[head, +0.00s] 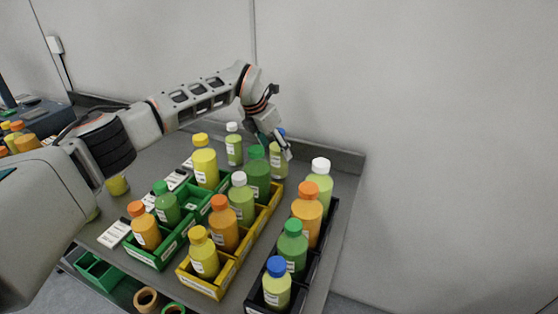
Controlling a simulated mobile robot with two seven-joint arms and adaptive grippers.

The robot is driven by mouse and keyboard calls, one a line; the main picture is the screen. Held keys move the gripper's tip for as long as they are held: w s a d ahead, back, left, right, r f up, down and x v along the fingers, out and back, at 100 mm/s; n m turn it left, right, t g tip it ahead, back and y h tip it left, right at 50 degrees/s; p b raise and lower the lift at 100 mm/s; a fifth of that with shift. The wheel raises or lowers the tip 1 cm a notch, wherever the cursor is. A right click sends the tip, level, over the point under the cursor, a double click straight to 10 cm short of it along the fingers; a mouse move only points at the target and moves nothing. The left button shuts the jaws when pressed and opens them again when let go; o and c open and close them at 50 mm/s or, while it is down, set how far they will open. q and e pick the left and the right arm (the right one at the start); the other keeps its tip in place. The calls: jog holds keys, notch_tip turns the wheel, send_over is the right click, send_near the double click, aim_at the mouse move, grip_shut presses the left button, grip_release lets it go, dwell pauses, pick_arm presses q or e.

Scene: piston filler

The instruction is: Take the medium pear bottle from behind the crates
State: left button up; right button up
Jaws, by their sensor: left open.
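My left gripper (275,146) comes in from the left over the back of the table and points down, open. One finger is left of a pale yellow-green, pear-coloured bottle with a blue cap (279,165), the other at its right; I cannot tell if they touch it. This bottle stands upright behind the crates, its top partly hidden by the gripper. A second pale-green bottle with a white cap (234,150) stands behind the crates, further left. The crates are green (152,259), yellow (203,286) and black (316,259). My right gripper is not in view.
A raised rim (345,160) and a wall close off the back. A small yellow-green object (117,186) and white labels lie left.

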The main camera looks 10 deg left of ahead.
aim_at(279, 155)
pick_arm(q)
jog(key=x, duration=0.4)
jog(key=shift+s+d+f, duration=0.1)
jog(key=shift+d+f, duration=0.05)
jog(key=shift+d, duration=0.1)
jog(key=shift+c, duration=0.3)
jog(key=c, duration=1.5)
